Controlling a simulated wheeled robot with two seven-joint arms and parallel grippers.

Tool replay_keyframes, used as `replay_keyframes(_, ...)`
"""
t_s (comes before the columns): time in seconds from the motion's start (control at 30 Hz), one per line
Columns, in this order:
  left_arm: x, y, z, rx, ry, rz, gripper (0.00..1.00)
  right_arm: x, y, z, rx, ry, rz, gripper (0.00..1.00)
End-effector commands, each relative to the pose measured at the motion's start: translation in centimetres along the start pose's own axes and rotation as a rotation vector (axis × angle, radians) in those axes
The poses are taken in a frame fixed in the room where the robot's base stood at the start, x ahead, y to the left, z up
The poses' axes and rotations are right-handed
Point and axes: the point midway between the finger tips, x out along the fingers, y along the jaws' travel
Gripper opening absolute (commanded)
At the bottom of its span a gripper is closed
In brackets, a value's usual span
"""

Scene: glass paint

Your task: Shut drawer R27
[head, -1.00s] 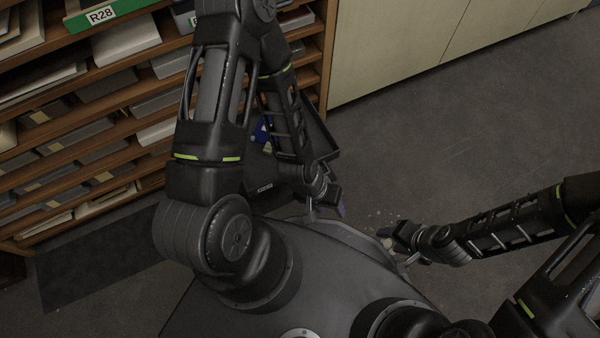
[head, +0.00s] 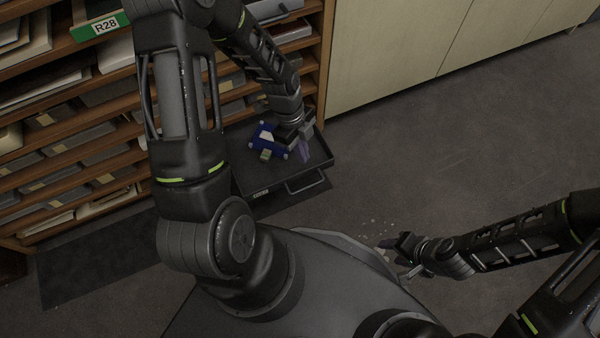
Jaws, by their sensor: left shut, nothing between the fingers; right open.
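A dark drawer (head: 240,176) is pulled out of the wooden shelf unit at a low level. Its front carries a bar handle (head: 307,186) and a small label (head: 260,192) too small to read, so I cannot confirm it is R27. A blue item with pale parts (head: 264,137) lies in the drawer. My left gripper (head: 305,152) is shut and empty, over the drawer's right part, behind its front; I cannot tell whether it touches the drawer. My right gripper (head: 392,257) is open and empty, low at the right, apart from the drawer.
Pale cabinets (head: 400,40) stand at the back. A dark mat (head: 95,260) lies at left.

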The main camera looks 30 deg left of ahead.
Motion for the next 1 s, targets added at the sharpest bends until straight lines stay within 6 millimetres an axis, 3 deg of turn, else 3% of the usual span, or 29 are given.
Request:
replay_keyframes(0.1,-0.3,1.6,-0.1,0.282,0.023,0.079,0.0,0.0,0.0,0.1,-0.001,-0.001,0.0,0.47)
replay_keyframes(0.3,-0.3,2.8,-0.4,0.498,0.053,0.119,0.0,0.0,0.0,0.1,-0.001,-0.002,0.0,0.47)
replay_keyframes(0.73,0.0,2.8,-0.4,0.51,0.054,0.118,0.0,0.2,0.1,0.0,0.0,-0.001,0.0,0.47)
replay_keyframes(1.0,3.1,3.2,-0.4,0.511,0.055,0.121,0.0,1.3,0.6,-0.2,0.003,0.005,0.002,0.47)
